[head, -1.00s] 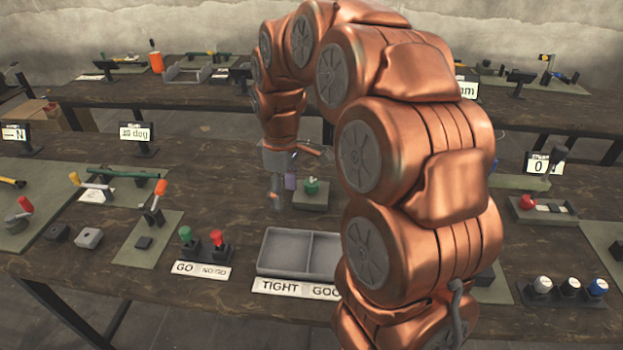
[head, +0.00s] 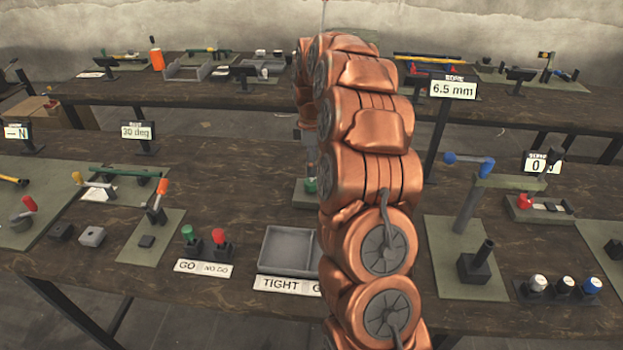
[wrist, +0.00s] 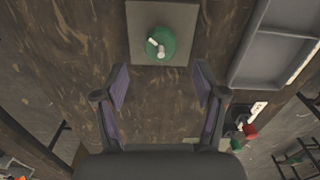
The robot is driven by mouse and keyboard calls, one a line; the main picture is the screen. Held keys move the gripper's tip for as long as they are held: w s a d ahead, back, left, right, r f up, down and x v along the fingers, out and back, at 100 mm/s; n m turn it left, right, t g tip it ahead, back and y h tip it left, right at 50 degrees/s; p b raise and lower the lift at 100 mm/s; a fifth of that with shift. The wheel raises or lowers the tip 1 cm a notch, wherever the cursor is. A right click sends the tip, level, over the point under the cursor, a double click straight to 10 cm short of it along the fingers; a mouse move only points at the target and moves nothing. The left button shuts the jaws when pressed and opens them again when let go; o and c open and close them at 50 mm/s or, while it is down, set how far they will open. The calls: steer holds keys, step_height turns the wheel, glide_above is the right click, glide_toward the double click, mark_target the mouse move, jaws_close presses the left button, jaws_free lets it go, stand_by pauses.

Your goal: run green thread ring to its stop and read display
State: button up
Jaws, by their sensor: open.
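The green ring (wrist: 160,42), round with a small pale handle-like part on top, sits on a square grey-green plate (wrist: 140,15) at the top of the wrist view. In the head view the green ring (head: 310,185) is partly hidden by my arm. My gripper (wrist: 162,83) is open and empty, its two purple-faced fingers apart and short of the ring in the wrist view. In the head view my arm hides most of the gripper. A display (head: 453,89) reads "6.5 mm"; another (head: 136,131) reads "30 deg".
A two-part grey tray (head: 262,250) labelled "TIGHT" stands in front of the ring. Left of it are a green-topped gauge (head: 188,235) and a red-topped gauge (head: 219,238), labelled "GO" and "NO GO". A post with a blue-ended lever (head: 470,165) stands right.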

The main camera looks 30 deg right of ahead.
mark_target(311, 181)
step_height(311, 181, down, 7)
steer(key=shift+r+p, duration=0.15)
steer(key=shift+p, duration=0.85)
steer(key=c, duration=1.1)
steer(key=shift+c, duration=0.2)
steer(key=shift+b, duration=0.4)
steer(key=m+b, duration=0.4)
steer(key=b, duration=0.1)
steer(key=shift+f+m, duration=0.2)
steer(key=shift+m, duration=0.1)
steer(key=shift+m+b, duration=0.9)
steer(key=shift+m, duration=0.1)
steer(key=m+b, duration=0.3)
steer(key=m, duration=0.1)
steer(key=shift+r+m, duration=0.1)
steer(key=shift+m, duration=0.2)
steer(key=m+b, duration=0.3)
steer(key=m, duration=0.2)
steer(key=shift+r, duration=0.1)
steer(key=m+b, duration=0.2)
steer(key=m, duration=0.3)
steer(key=shift+r, duration=0.1)
